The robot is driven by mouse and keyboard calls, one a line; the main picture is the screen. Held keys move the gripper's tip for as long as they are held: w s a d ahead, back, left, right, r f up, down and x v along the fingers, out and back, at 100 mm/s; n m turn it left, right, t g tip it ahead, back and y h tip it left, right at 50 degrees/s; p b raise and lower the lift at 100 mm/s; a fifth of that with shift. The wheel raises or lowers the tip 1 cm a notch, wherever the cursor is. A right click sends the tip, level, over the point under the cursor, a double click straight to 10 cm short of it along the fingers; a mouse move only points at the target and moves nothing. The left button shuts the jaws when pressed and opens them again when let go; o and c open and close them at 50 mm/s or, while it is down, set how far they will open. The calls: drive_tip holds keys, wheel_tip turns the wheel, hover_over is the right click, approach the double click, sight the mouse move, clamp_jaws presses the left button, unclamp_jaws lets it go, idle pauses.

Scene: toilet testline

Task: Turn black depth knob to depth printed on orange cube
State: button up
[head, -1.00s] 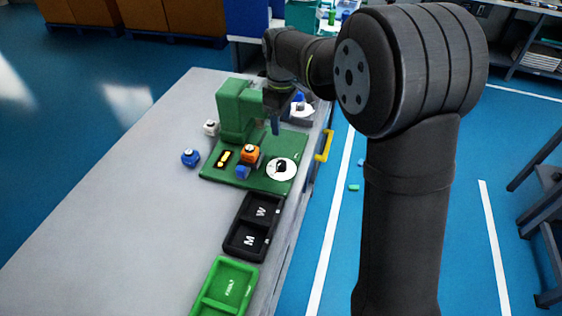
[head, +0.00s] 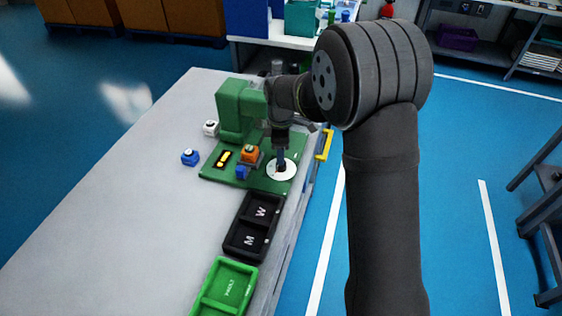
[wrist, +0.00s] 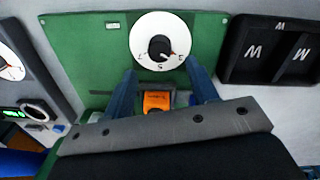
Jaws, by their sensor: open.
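The black depth knob (wrist: 159,47) sits in the middle of a white dial (wrist: 142,27) with printed numbers, on the green base of the test stand (head: 205,174). A red mark shows on the knob's edge in the wrist view. The orange cube (wrist: 157,101) sits on the base beside the dial; it also shows in the head view (head: 249,153). Its print is too small to read. My gripper (wrist: 160,75) is open and empty. Its blue fingers reach toward the dial, one on each side of the knob's line. I cannot tell whether they touch anything.
The black tray marked W and M (head: 238,253) and a green tray (head: 256,268) lie nearer on the table. A yellow handle (head: 325,145) is at the table's right edge.

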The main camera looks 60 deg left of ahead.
wheel_tip(320, 180, down, 6)
drive_tip(key=shift+a+f, duration=0.1)
drive_tip(key=shift+c, duration=0.4)
drive_tip(key=c, duration=0.9)
drive_tip(key=shift+m, duration=0.3)
drive_tip(key=m, duration=1.1)
drive_tip(key=shift+a, duration=0.1)
drive_tip(key=shift+w, duration=0.1)
